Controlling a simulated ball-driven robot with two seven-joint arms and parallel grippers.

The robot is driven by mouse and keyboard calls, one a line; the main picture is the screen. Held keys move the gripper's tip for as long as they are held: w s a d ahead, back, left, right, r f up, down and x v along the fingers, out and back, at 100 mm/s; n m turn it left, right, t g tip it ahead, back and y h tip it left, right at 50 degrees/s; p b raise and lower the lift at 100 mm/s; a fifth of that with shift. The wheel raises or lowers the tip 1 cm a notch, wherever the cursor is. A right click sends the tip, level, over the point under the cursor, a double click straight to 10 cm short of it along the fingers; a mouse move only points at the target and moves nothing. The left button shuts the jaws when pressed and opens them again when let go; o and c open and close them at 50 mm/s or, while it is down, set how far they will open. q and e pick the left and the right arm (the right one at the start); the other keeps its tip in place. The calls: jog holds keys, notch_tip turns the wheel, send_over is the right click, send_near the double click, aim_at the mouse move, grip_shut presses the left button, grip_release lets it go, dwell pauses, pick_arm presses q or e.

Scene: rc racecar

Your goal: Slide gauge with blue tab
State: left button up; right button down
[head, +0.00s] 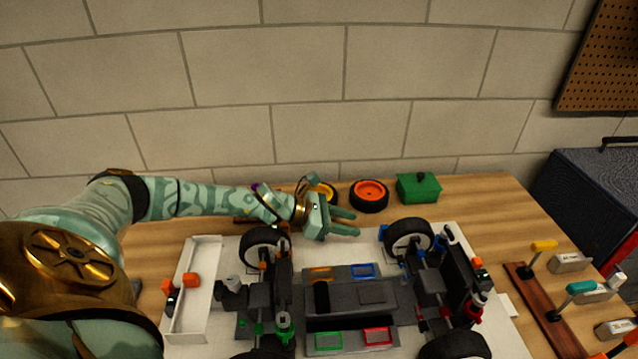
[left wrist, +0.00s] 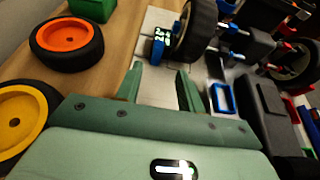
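The gauge with the blue tab (left wrist: 161,42) is a small blue piece with a lit dark display. It stands on the white board beside a black front wheel in the left wrist view. In the head view only a bit of blue (head: 382,232) shows there, left of the car's far right wheel. My left gripper (head: 354,224) is open and empty, its green fingers pointing right toward the gauge. In the left wrist view the gap between the fingertips (left wrist: 160,69) lies just short of the gauge, apart from it. My right gripper is not in view.
The RC car chassis (head: 372,292) fills the board's middle, close to my left gripper. Behind it are an orange-rimmed wheel (head: 369,195), a yellow-rimmed wheel (head: 323,192) and a green box (head: 418,188). A white tray (head: 207,290) is at left; a tool rack (head: 545,310) at right.

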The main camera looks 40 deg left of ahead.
pick_arm(q)
jog(key=p+v, duration=0.1)
jog(key=v, duration=0.7)
jog(key=shift+s, duration=0.1)
